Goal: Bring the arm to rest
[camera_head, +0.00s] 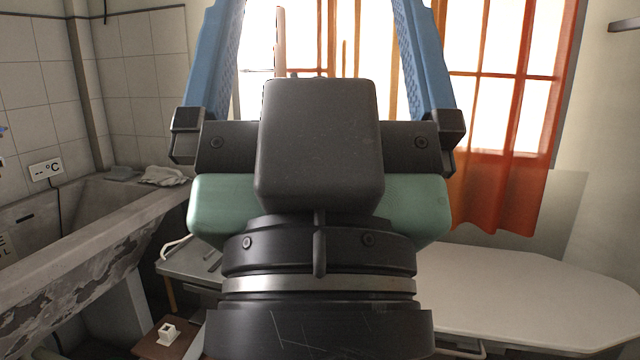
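My gripper (318,30) fills the middle of the head view, close to the camera, and points upward. Its two blue fingers stand wide apart, one on each side of the dark hand body, with only the window and curtain showing between them. It is open, and nothing shows between the visible parts of the fingers. The fingertips run out of the picture at the top. The hand and wrist hide much of the middle of the room. Most of the rest of my arm is not in view.
A worn concrete washtub (80,255) stands at the left, with a pale cloth (163,176) at its far end. A pale rounded board (520,300) extends at the right. An orange curtain (500,190) hangs before the bright window. A small white block (167,334) sits low left.

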